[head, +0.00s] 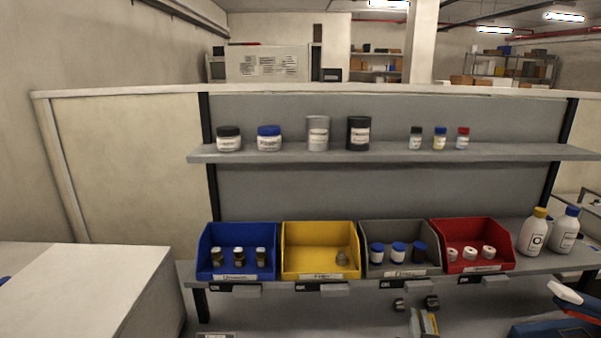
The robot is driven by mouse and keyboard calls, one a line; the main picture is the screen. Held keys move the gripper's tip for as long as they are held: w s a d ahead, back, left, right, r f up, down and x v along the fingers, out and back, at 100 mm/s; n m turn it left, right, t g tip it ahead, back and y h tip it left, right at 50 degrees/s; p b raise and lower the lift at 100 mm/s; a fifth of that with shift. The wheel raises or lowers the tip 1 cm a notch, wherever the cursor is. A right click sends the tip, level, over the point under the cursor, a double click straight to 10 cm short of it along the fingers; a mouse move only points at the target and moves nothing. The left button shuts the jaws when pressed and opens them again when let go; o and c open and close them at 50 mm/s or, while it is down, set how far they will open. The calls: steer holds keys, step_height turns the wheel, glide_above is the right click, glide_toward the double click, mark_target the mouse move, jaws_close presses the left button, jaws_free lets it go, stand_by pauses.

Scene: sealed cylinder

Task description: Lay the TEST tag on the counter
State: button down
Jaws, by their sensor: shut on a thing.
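My gripper is not in view. I cannot make out a tag reading TEST. Grey plates hang from the shelf edge below the bins, one of them under the yellow bin (334,290), and their print is too small to read. A strip of the grey counter (290,318) shows below the bin shelf at the bottom. A pale labelled piece (215,335) is cut off by the bottom edge, and I cannot tell what it is.
Blue (238,272), grey (405,269) and red (478,266) bins hold small containers. Two white bottles (548,232) stand at right. Two small dark items (431,302) and a grey-yellow object (428,322) are at lower right. A white box (90,285) stands left.

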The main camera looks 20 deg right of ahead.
steer(key=a+f+n+y, duration=0.1)
steer(key=a+f+y, duration=0.1)
steer(key=a+f, duration=0.1)
steer(key=s+a+f+n+t+y+p, duration=0.1)
steer(key=a+f+n+y, duration=0.1)
steer(key=a, duration=0.3)
steer(key=s+a+f+n+t+y+p, duration=0.1)
steer(key=a+f+y, duration=0.1)
steer(key=a+f, duration=0.2)
steer(key=shift+s+a+n, duration=0.15)
steer(key=shift+a+n, duration=0.15)
steer(key=shift+a, duration=0.2)
steer(key=s+a+f+n+y+p, duration=0.1)
steer(key=a+p, duration=0.1)
steer(key=shift+s+f+y+p, duration=0.25)
steer(key=shift+f+y+p, duration=0.05)
steer(key=shift+s+a+f+p, duration=0.1)
steer(key=shift+s+f+p, duration=0.25)
steer(key=shift+s+p, duration=0.1)
steer(key=shift+r, duration=0.1)
steer(key=shift+d+f+m+h, duration=0.3)
steer(key=shift+d+f+h, duration=0.05)
steer(key=shift+d+h, duration=0.2)
steer(key=shift+r+h, duration=0.1)
steer(key=shift+h, duration=0.15)
